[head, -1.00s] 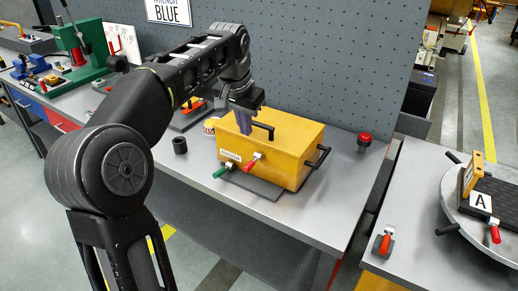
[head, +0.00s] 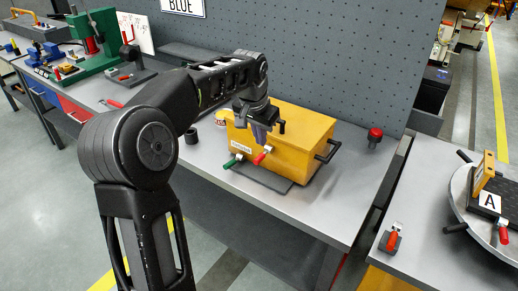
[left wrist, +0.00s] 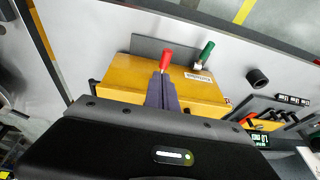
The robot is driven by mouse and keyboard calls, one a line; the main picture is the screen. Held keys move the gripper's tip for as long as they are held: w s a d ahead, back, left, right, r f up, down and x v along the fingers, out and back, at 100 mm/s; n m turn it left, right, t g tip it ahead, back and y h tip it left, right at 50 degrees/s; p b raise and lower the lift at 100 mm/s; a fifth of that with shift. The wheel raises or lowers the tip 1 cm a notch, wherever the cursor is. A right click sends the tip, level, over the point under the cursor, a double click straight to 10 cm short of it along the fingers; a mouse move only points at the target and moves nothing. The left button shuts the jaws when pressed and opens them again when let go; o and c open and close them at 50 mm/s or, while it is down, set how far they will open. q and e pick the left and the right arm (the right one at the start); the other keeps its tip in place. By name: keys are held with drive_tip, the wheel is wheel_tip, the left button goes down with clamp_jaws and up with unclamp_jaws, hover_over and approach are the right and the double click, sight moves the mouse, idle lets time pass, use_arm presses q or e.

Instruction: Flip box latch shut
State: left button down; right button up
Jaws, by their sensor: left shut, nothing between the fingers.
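My left gripper (head: 259,138) points down at the front edge of the box, just above the red latch, shut and empty. In the left wrist view its fingertips (left wrist: 162,78) appear close to the red handle (left wrist: 166,59); I cannot tell if they touch. The green handle (left wrist: 206,51) stands apart from them.
A red button (head: 375,133) stands to the right of the box. A dark cylinder (head: 191,136) stands to its left. A pegboard (head: 330,55) rises behind. The bench in front of the box is clear. A turntable (head: 465,197) is on the right table.

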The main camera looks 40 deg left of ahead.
sight(260, 157)
use_arm(q)
drive_tip(key=x, duration=0.4)
drive_tip(key=s+p+x, duration=0.1)
drive_tip(key=x, duration=0.1)
drive_tip(key=shift+a+f, duration=0.1)
drive_tip(key=shift+a, duration=0.15)
use_arm(e)
drive_tip(key=shift+s+r, duration=0.1)
drive_tip(key=shift+r, duration=0.55)
use_arm(q)
drive_tip(key=shift+f, duration=0.1)
use_arm(e)
drive_tip(key=shift+f, duration=0.15)
